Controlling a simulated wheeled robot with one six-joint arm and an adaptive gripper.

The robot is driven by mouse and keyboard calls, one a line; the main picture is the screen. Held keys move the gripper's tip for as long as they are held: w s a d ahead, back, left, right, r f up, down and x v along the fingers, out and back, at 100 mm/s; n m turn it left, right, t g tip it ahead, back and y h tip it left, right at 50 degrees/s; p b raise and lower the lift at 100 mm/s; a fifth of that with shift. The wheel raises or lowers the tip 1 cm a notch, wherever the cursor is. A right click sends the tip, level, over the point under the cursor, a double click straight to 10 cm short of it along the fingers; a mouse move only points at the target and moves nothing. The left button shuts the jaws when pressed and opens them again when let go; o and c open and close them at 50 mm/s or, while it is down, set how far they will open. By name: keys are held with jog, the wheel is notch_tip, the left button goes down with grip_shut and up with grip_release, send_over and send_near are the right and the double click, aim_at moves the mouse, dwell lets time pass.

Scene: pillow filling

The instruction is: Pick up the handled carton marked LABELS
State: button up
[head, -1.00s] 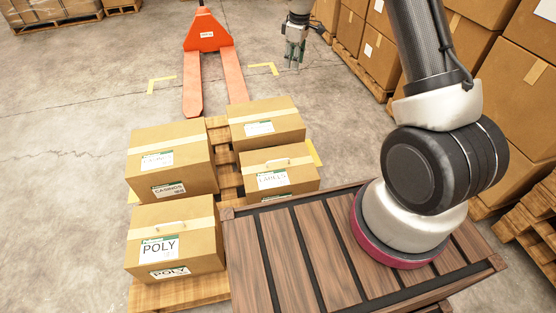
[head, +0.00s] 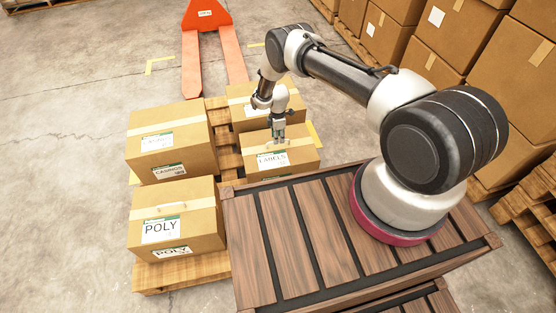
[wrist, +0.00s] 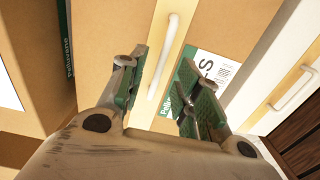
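The LABELS carton (head: 300,157) is a brown box with pale tape, a white and green label and a handle on top. It stands on the pallet, at the near right of the group. My gripper (head: 278,136) is directly over its top in the head view. In the wrist view my gripper (wrist: 166,92) is open and empty, with its two fingers apart on either side of the line of the white handle (wrist: 162,57). I cannot tell whether the fingertips have come down level with the handle. Part of the carton's label (wrist: 212,72) shows beside the right finger.
The POLY carton (head: 205,213) and the CASINGS carton (head: 200,160) stand to the left. Another carton (head: 240,113) stands right behind the LABELS carton. A slatted wooden top (head: 300,245) lies in front. An orange pallet jack (head: 191,65) is at the back.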

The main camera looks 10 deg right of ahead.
aim_at(278, 156)
notch_tip(278, 156, down, 4)
jog(key=shift+f, duration=0.1)
grip_shut()
jog(key=shift+w, duration=0.1)
